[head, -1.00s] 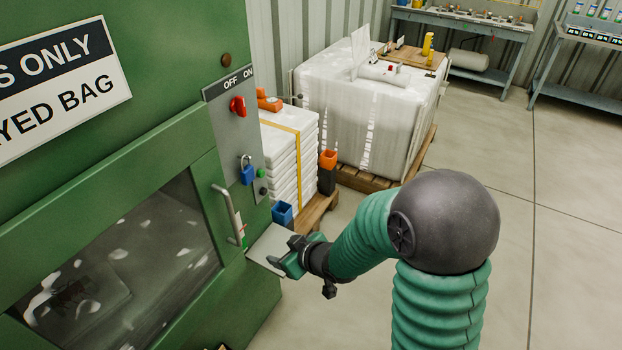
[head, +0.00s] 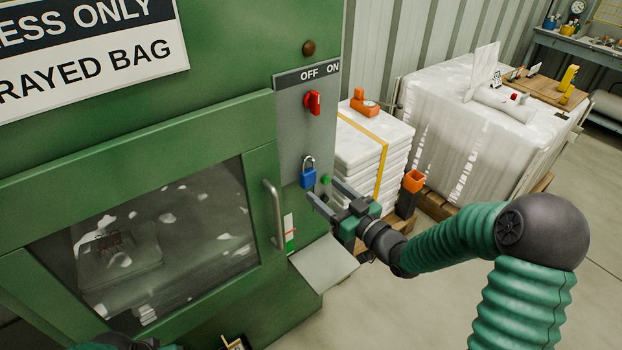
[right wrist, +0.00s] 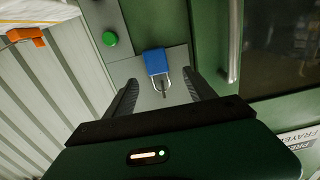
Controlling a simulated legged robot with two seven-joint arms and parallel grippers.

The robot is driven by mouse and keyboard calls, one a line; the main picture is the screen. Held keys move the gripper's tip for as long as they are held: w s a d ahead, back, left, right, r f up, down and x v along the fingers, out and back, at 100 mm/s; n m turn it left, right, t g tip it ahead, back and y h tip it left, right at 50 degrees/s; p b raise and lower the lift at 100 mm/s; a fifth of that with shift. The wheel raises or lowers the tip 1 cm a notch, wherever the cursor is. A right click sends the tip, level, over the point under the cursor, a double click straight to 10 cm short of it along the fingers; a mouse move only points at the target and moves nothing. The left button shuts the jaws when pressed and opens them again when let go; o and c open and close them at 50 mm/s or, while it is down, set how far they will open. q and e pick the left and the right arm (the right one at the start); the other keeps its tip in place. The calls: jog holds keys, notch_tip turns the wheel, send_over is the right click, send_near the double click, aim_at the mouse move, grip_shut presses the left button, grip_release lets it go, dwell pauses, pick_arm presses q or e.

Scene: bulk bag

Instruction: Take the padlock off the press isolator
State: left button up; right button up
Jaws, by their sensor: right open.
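The blue padlock (head: 308,178) hangs upright on the grey isolator panel (head: 290,135), its shackle above its body. It also shows in the right wrist view (right wrist: 156,62), where its shackle lies around a small metal part. I cannot tell whether the shackle is locked. The red isolator knob (head: 313,102) is above it, under the OFF and ON labels. My right gripper (head: 322,189) is open and empty, its fingers pointing at the panel just below and right of the padlock. In the right wrist view the padlock appears between and beyond the fingertips. A dark green part at the bottom left may be my left gripper (head: 120,343); its fingers are hidden.
A green button (head: 325,180) sits close right of the padlock. The press door handle (head: 274,215) stands out to the left, and a sloping grey shelf (head: 322,264) juts out below. Stacked white bags (head: 370,150) stand at right behind my gripper.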

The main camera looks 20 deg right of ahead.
aim_at(311, 173)
jog(key=w, duration=0.5)
jog(key=shift+w+a+f, duration=0.15)
jog(key=shift+w, duration=0.05)
jog(key=shift+w+a, duration=0.8)
jog(key=shift+a, duration=0.15)
jog(key=shift+w+a+r, duration=0.15)
jog(key=shift+a+r, duration=0.05)
jog(key=shift+a, duration=0.25)
jog(key=shift+d+f, duration=0.1)
jog(key=shift+d, duration=0.6)
jog(key=c, duration=0.6)
jog(key=shift+c, duration=1.4)
jog(key=shift+a, duration=0.4)
grip_shut()
jog(key=shift+d+r+p, duration=0.25)
jog(key=shift+r+p, duration=0.15)
jog(key=shift+r, duration=0.45)
pick_arm(q)
jog(key=shift+d+r, duration=0.4)
jog(key=shift+r, duration=0.2)
pick_arm(e)
jog(key=shift+a, duration=0.1)
